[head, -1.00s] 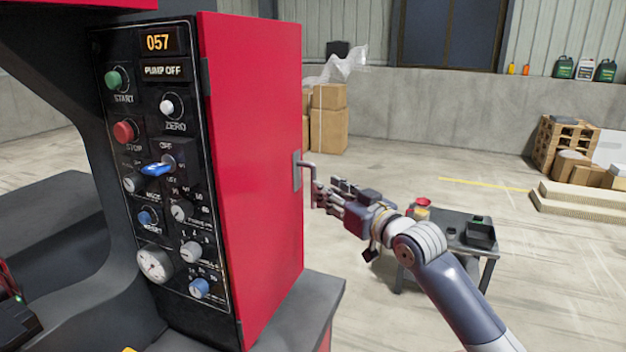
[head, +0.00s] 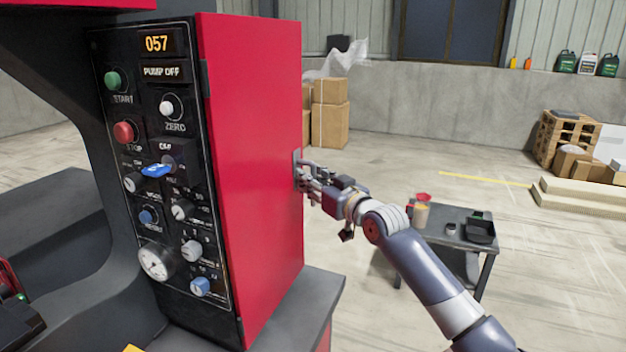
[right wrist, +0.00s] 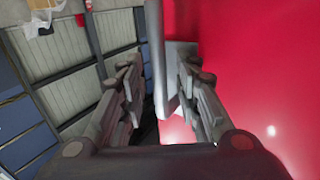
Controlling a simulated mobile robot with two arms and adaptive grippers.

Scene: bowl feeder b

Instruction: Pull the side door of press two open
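The red side door (head: 252,150) of the press is shut flush beside the control panel (head: 160,180) in the head view. My right gripper (head: 308,178) is at the door's handle (head: 296,168), which its fingers mostly cover there. In the right wrist view the grey handle bar (right wrist: 156,45) stands between the two fingers of my right gripper (right wrist: 160,78), in front of the red door (right wrist: 250,70). The fingers are apart, with a gap visible on each side of the bar.
A small dark side table (head: 440,222) with cups and a tray stands behind my right arm. Cardboard boxes (head: 330,115) are by the back wall; a pallet stack (head: 565,140) is at the far right. The floor right of the door is otherwise open.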

